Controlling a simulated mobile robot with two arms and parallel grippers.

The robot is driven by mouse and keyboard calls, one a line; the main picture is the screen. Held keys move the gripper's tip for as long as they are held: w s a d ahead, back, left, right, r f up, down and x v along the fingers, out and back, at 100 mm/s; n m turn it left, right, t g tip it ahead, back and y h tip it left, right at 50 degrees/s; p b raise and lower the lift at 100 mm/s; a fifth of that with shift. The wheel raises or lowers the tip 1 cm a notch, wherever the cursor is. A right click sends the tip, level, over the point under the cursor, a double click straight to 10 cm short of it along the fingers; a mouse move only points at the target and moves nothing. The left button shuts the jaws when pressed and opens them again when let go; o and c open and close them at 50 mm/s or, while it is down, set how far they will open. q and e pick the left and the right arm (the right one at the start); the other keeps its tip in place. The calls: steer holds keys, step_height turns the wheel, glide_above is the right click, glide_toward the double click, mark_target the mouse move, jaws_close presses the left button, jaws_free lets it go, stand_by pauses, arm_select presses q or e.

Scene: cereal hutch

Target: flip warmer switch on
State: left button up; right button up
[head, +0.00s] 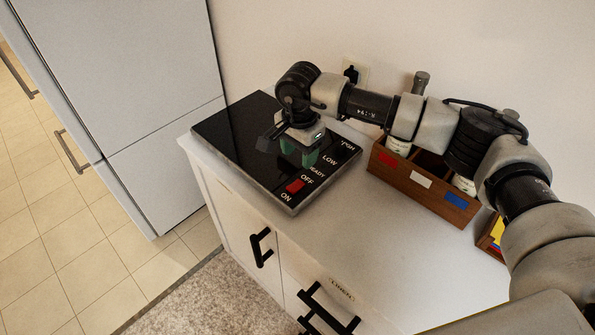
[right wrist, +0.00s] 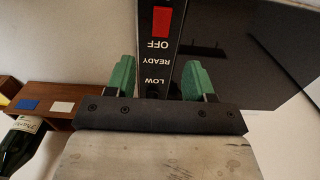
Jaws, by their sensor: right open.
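The warmer (head: 240,133) is a flat black glossy plate on the white cabinet top. Its front right strip is lettered HIGH, LOW, READY, OFF and ON. The red switch (head: 295,186) sits on this strip between OFF and ON; it also shows in the right wrist view (right wrist: 161,22), beside OFF. My right gripper (head: 298,157) is over the warmer near the lettered strip. In the right wrist view its green fingertips (right wrist: 160,80) are wide apart, with the strip showing between them and nothing held. The switch lies beyond the fingertips. My left gripper is not in view.
A wooden box (head: 425,190) with red, white and blue labels holds bottles, right of the warmer under my right arm. A wall outlet (head: 353,73) is behind. A grey fridge (head: 120,70) stands left. The cabinet front has black handles (head: 260,247).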

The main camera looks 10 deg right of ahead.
steer(key=p, duration=0.1)
glide_above(299, 183)
step_height(299, 183, down, 5)
steer(key=shift+f, duration=2)
steer(key=shift+c, duration=0.6)
steer(key=c, duration=0.8)
steer(key=shift+s+a+t+h+b, duration=0.1)
steer(key=shift+a+t+h+b, duration=0.15)
steer(key=shift+t+h+b, duration=0.5)
steer(key=shift+r+h, duration=0.1)
steer(key=shift+h, duration=0.35)
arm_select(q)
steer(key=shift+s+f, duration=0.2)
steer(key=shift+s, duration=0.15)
arm_select(e)
steer(key=o, duration=0.9)
